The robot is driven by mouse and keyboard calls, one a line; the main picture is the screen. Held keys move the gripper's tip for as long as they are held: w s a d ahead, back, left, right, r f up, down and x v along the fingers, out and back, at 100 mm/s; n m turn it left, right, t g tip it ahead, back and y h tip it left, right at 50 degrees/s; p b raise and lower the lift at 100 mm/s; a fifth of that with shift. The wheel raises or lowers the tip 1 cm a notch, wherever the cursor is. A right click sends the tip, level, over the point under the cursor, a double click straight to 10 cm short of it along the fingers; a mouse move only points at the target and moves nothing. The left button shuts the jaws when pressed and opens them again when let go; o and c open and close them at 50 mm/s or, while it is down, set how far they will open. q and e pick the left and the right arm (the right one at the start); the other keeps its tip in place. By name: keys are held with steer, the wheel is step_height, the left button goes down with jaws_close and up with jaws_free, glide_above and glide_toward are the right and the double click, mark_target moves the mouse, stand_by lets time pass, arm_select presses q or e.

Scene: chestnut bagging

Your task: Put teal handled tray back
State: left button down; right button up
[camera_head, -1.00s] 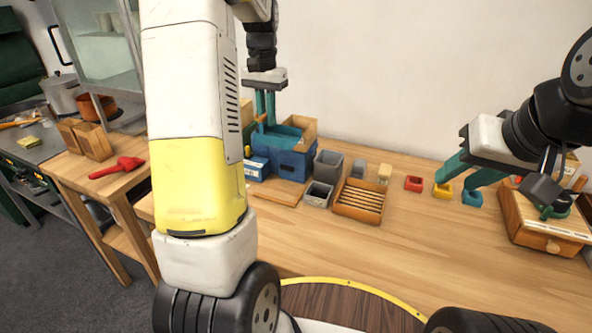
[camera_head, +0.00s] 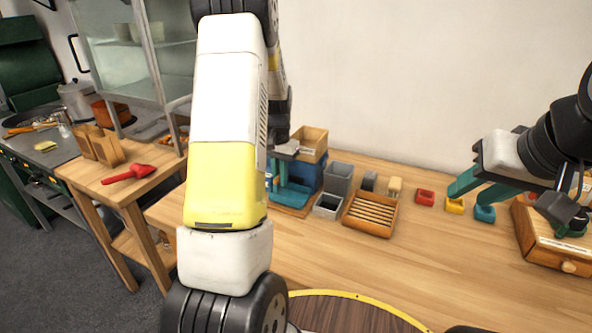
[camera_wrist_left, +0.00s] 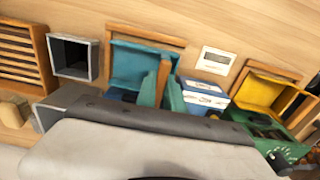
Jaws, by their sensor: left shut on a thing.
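The teal tray (camera_head: 294,196) shows low at the front of a blue box (camera_head: 308,178), partly hidden by my left arm. It also shows in the left wrist view (camera_wrist_left: 132,66), with a wooden edge behind it and an upright wooden piece (camera_wrist_left: 163,76) at its right side. My left gripper (camera_head: 279,182) points down at the tray and is shut on it; the exact grip is partly hidden.
A wooden slatted rack (camera_head: 371,213) and grey bins (camera_head: 338,180) stand close to the right. A yellow tray (camera_wrist_left: 252,91) on a green box shows in the left wrist view. A red tool (camera_head: 128,174) lies on the left table. The front worktop is mostly clear.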

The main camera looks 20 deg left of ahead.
arm_select(q)
steer(key=shift+f, duration=0.5)
steer(key=shift+f, duration=0.15)
steer(key=c, duration=1.5)
jaws_free()
steer(key=shift+o, duration=0.2)
